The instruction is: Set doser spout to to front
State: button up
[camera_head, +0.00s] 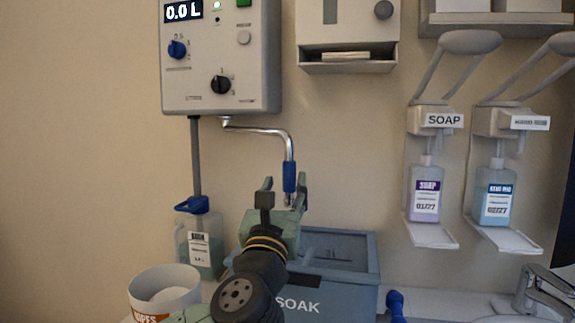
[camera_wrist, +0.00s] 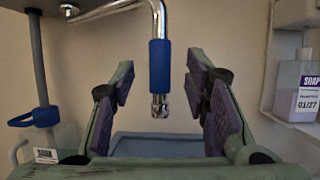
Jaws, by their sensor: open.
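The doser is a pale wall box (camera_head: 220,60) with a display reading 0.0 L. Its chrome spout (camera_head: 262,131) leaves the underside, runs right and bends down to a blue sleeve (camera_head: 289,177) with a metal tip. In the wrist view the sleeve (camera_wrist: 160,66) hangs upright between the purple finger pads. My gripper (camera_head: 285,184) is open, its fingers on either side of the spout's lower end in the picture. The wrist view shows gaps between the sleeve and both fingers (camera_wrist: 160,78). I cannot tell how far the sleeve is between them in depth.
A grey-blue SOAK bin (camera_head: 345,285) stands below the spout. A blue-capped jug (camera_head: 200,240) and white tub (camera_head: 163,290) are at left. A dispenser box (camera_head: 347,35) hangs right of the doser. Soap dispensers (camera_head: 428,185) hang further right. The wall between is clear.

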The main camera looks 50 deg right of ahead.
aim_at(288, 174)
jog(key=p+x, duration=0.1)
jog(key=x, duration=0.5)
jog(key=shift+w+d+r+p, duration=0.1)
jog(key=shift+w+d+p, duration=0.1)
jog(key=shift+p, duration=0.15)
jog(key=shift+s, duration=0.1)
grip_shut()
dwell(0.5)
